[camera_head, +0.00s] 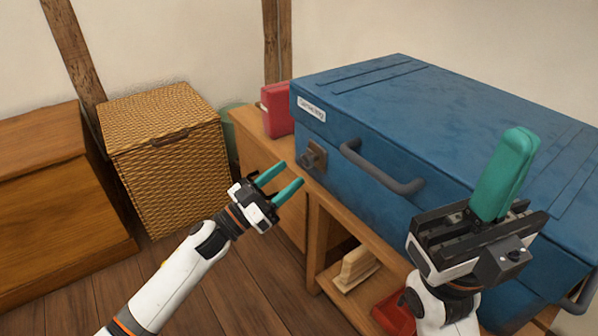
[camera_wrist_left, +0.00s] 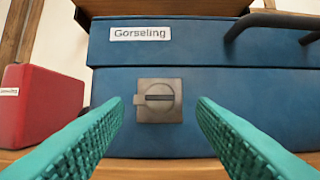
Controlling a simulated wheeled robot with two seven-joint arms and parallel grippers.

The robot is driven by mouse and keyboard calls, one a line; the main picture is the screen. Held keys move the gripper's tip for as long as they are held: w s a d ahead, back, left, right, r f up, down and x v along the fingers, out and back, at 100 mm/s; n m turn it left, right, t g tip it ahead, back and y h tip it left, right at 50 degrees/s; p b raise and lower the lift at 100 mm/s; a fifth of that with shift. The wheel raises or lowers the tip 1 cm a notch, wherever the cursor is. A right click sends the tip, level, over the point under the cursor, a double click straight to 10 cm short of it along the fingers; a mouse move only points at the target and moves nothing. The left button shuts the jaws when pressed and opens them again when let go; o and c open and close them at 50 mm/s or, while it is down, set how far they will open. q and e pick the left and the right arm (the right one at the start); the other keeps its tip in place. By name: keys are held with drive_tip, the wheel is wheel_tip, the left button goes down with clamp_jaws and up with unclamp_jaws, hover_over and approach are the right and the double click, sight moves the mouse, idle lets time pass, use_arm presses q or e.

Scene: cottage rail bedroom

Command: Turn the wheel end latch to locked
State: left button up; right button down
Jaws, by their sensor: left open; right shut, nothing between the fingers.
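A blue case (camera_head: 420,95) lies on a wooden bench. A dark square latch plate (camera_head: 313,157) with a round turn piece sits at the left of its front face. In the left wrist view the latch (camera_wrist_left: 158,100) has a horizontal slot and a small tab on its left side. I cannot tell from its look whether it is locked. My left gripper (camera_head: 291,173) is open with teal fingers, in front of the latch, which shows between the fingers, apart from them. My right gripper (camera_head: 518,140) is shut and empty, pointing up in front of the case's right part.
A grey handle (camera_head: 382,168) sticks out right of the latch. A label (camera_head: 311,109) reading "Gorseling" is above the latch. A red box (camera_head: 277,109) stands left of the case on the bench (camera_head: 250,135). A wicker basket (camera_head: 165,150) and wooden chest (camera_head: 50,200) stand at left.

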sight(304, 162)
use_arm(q)
drive_tip(key=shift+b+x, duration=0.45)
drive_tip(key=shift+x, duration=1.6)
drive_tip(key=shift+c, duration=0.5)
drive_tip(key=c, duration=0.9)
